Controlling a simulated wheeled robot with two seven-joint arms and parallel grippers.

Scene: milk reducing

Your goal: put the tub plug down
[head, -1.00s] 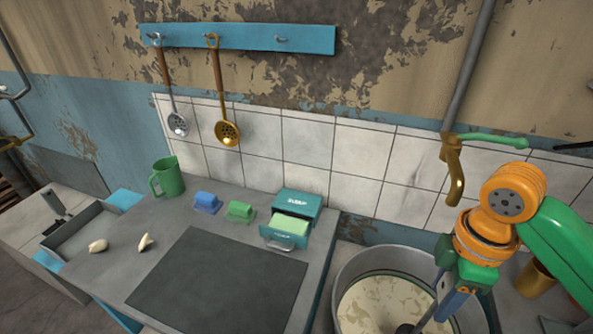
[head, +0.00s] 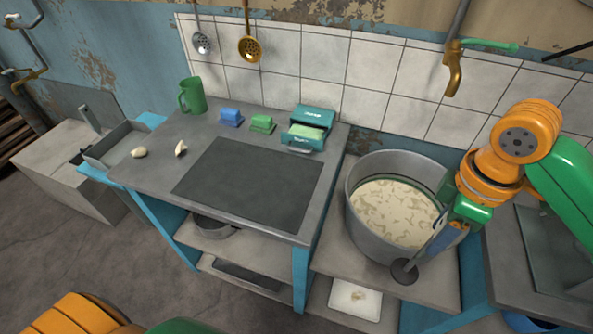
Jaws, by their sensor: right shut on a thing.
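The tub plug shows as a dark round disc (head: 404,271) on a thin rod. My right gripper (head: 441,240) is shut on the rod's upper part, and the rod slants down-left to the disc. The disc appears in front of the lower right wall of the big metal tub (head: 362,226), outside its rim. It overlaps the grey surface under the tub; I cannot tell whether it touches. The tub holds a pale, patchy milky mass (head: 395,212). My left gripper is out of view; only part of my left arm shows at the bottom left.
The grey surface (head: 345,262) left of and before the tub is bare. A counter with a dark plate (head: 250,183), a teal box (head: 315,117), sponges and a green mug (head: 193,96) stands left. A white tray (head: 355,298) lies on the shelf below.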

